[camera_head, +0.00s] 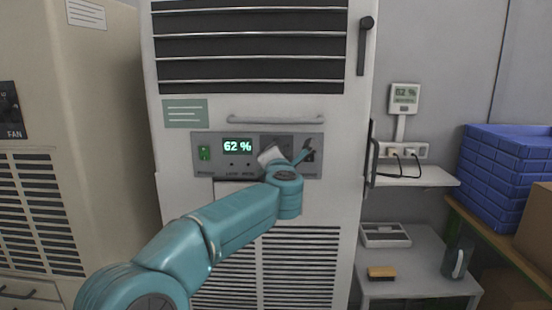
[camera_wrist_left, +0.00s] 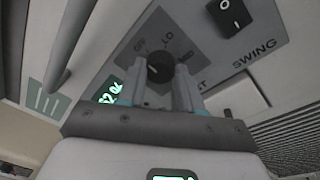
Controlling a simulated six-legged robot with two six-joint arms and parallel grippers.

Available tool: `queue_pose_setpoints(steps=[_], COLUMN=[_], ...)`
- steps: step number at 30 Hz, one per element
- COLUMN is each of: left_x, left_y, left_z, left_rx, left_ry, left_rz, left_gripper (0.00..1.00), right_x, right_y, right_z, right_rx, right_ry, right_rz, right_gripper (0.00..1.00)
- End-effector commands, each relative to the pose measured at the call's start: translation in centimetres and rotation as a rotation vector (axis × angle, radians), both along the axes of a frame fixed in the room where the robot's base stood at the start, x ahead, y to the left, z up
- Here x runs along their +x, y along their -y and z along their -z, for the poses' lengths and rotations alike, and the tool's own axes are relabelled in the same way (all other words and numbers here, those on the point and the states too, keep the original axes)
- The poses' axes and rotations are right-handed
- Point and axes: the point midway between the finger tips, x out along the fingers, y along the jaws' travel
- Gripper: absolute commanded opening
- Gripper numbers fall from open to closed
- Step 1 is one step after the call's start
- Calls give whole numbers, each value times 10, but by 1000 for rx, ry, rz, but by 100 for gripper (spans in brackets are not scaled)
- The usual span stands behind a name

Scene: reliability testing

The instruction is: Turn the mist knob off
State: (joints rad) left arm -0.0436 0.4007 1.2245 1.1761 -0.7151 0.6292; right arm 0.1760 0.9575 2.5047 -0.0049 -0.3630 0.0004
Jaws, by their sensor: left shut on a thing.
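The mist knob (camera_wrist_left: 158,68) is a dark round dial on the grey control panel, with OFF and LO marks around it in the left wrist view. My left gripper (camera_wrist_left: 159,76) has its two fingers on either side of the knob and is shut on it. Which mark the knob points to is hard to read. In the head view my left gripper (camera_head: 279,152) is at the control panel (camera_head: 222,171) of the tall white unit, and it and the wrist hide the knob. My right gripper is not in view.
The panel has a green lit switch (camera_head: 204,153), a 62 % display (camera_head: 237,146) and a black SWING rocker switch (camera_wrist_left: 230,14) beside the knob. A handle bar (camera_head: 275,119) runs above. To the right are a wall meter (camera_head: 404,97), a side table (camera_head: 425,262) and blue crates (camera_head: 505,165).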

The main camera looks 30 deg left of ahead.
Motion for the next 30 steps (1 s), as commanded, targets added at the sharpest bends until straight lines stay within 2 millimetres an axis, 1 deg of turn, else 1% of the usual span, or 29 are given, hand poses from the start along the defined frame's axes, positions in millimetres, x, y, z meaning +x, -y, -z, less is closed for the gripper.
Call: queue_pose_setpoints(steps=[18,19,20,21,30], left_x=[0,0,0,0,-1], left_y=[0,0,0,0,1], left_z=[0,0,0,0,0], left_rx=[-32,-32,-32,-32,-32], left_ry=[20,20,20,20,20], left_rz=[0,0,0,0,0], left_gripper=[4,44,54,60,60], right_x=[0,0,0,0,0], right_y=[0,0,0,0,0], right_z=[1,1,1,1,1], right_rx=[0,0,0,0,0], right_ry=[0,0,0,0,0], right_rz=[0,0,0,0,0], right_gripper=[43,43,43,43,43])
